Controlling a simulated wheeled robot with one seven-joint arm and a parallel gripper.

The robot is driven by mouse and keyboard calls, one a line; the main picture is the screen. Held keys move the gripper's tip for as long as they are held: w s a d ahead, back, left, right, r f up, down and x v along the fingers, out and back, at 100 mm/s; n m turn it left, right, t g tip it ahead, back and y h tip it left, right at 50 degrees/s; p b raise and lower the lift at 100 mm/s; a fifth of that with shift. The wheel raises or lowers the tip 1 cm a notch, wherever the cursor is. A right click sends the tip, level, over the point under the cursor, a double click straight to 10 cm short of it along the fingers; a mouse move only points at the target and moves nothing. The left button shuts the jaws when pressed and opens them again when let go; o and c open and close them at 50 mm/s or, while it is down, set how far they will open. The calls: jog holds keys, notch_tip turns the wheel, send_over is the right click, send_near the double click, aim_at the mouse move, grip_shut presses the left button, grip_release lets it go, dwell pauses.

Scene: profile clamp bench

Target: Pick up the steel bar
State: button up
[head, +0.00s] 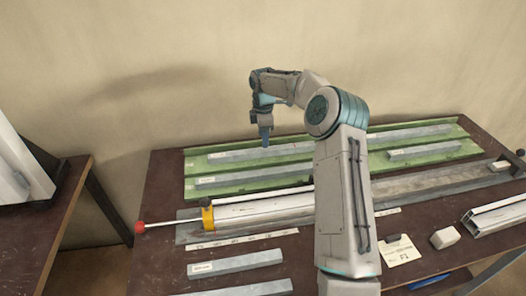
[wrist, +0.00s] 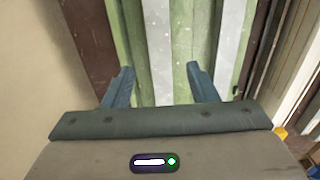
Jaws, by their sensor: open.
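Several grey steel bars lie in the green tray, among them a back left bar (head: 290,149) and a front left bar (head: 235,181). Two more lie in its right half, a back right bar (head: 410,133) and a front right bar (head: 425,150). My gripper (head: 265,141) points down over the back left bar. In the wrist view my gripper (wrist: 158,75) is open and empty, and one bar (wrist: 154,45) runs lengthwise between its fingers. A second bar (wrist: 234,45) lies to the right, outside them. I cannot tell how far the fingertips are above the bar.
The green tray (head: 192,160) has a raised back edge. In front stands a long clamp with a yellow block (head: 207,217) and red-tipped rod (head: 140,227). Another bar (head: 235,262) lies on the dark table. An eraser-like block (head: 445,237) and aluminium profile (head: 495,215) sit at right.

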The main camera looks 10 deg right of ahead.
aim_at(263, 152)
jog(key=shift+f+p, duration=0.8)
jog(key=shift+f, duration=2)
jog(key=c, duration=1.1)
grip_shut()
jog(key=shift+r, duration=0.15)
